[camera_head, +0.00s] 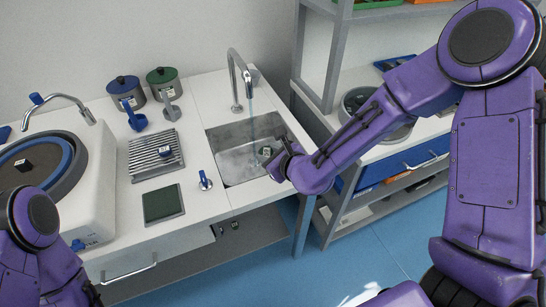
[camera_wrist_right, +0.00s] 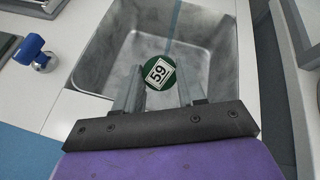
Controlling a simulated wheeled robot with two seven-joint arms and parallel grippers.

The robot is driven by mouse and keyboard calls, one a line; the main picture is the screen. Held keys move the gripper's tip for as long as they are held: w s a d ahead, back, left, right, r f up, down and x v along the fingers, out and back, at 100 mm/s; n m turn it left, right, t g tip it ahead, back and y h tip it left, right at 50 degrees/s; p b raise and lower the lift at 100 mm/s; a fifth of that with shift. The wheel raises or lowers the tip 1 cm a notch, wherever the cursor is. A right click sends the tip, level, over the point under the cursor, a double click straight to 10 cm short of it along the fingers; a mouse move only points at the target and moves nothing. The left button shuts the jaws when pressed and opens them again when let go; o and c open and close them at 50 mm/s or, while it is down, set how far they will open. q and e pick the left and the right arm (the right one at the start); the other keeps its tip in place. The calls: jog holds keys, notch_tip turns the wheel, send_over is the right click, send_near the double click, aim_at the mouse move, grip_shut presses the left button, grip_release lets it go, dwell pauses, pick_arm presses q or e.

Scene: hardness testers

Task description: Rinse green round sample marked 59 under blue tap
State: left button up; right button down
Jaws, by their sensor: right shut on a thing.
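My right gripper (camera_head: 274,160) is over the front right part of the sink basin (camera_head: 235,163). In the right wrist view its fingers (camera_wrist_right: 161,92) are shut on the green round sample (camera_wrist_right: 160,72), whose white label reads 59. The sample is small in the head view (camera_head: 266,151). The curved metal tap (camera_head: 235,66) has a blue tip, and a thin bluish stream (camera_head: 252,122) falls from it into the basin. In the wrist view the stream (camera_wrist_right: 172,28) runs down to the sample's far edge; I cannot tell whether it touches it. My left gripper is not visible.
Blue-lidded (camera_head: 125,90) and green-lidded (camera_head: 163,82) pots stand behind. A polishing wheel (camera_head: 45,165) is at far left; shelving (camera_head: 328,60) is at right.

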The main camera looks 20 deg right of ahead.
jog(key=w, duration=0.9)
jog(key=shift+w+a, duration=0.25)
jog(key=shift+w, duration=0.05)
dwell(2.7)
jog(key=shift+s+d+r+p, duration=0.1)
jog(key=shift+s+r+p, duration=0.25)
jog(key=shift+s, duration=1.35)
jog(key=shift+s+d+r+p, duration=0.1)
jog(key=shift+s+r+p, duration=0.3)
jog(key=shift+s, duration=1.25)
jog(key=shift+s+r+p, duration=0.2)
jog(key=shift+s+p, duration=0.25)
jog(key=shift+s, duration=1.25)
notch_tip(320, 180, up, 6)
jog(key=d+m+h, duration=0.2)
jog(key=shift+d+r+m+h, duration=0.15)
jog(key=shift+r+m+h, duration=0.05)
jog(key=shift+m+h, duration=0.1)
jog(key=shift+s, duration=0.15)
